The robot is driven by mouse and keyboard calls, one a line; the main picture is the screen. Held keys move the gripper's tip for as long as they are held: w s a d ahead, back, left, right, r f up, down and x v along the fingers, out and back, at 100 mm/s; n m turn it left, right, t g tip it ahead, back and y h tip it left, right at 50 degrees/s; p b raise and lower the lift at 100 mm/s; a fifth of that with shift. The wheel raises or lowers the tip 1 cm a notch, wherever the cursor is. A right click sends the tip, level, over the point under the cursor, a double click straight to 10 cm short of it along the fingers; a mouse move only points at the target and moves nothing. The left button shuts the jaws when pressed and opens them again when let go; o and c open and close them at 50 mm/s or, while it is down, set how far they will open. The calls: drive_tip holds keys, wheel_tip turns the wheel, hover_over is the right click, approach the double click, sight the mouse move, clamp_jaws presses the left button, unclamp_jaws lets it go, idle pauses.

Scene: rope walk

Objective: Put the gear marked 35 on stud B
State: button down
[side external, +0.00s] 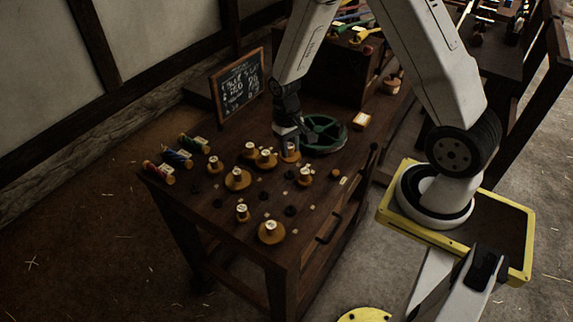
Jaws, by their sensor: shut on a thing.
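Several small wooden gears with pale tops stand on the dark wooden table (330,195). The marks on them are too small to read, so I cannot tell which is 35. My gripper (289,144) points down at the table's middle and is shut on a wooden gear (290,156). I cannot tell whether this gear touches the table or a stud. Other gears include a large one at the front (271,232) and one at the left (237,179). Small dark studs (290,210) show on the table; their letters are not legible, so stud B cannot be picked out.
A green spoked wheel (325,134) lies just right of my gripper. A chalkboard (237,84) stands at the back left. Coloured spools (177,158) lie along the left edge. A dark wooden box (335,72) stands behind.

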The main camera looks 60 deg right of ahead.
sight(290, 171)
drive_tip(key=shift+f, duration=2.65)
drive_tip(key=shift+f, duration=0.6)
idle(0.3)
drive_tip(key=shift+c, duration=1.6)
unclamp_jaws()
drive_tip(key=shift+r, duration=4)
drive_tip(key=shift+r, duration=0.1)
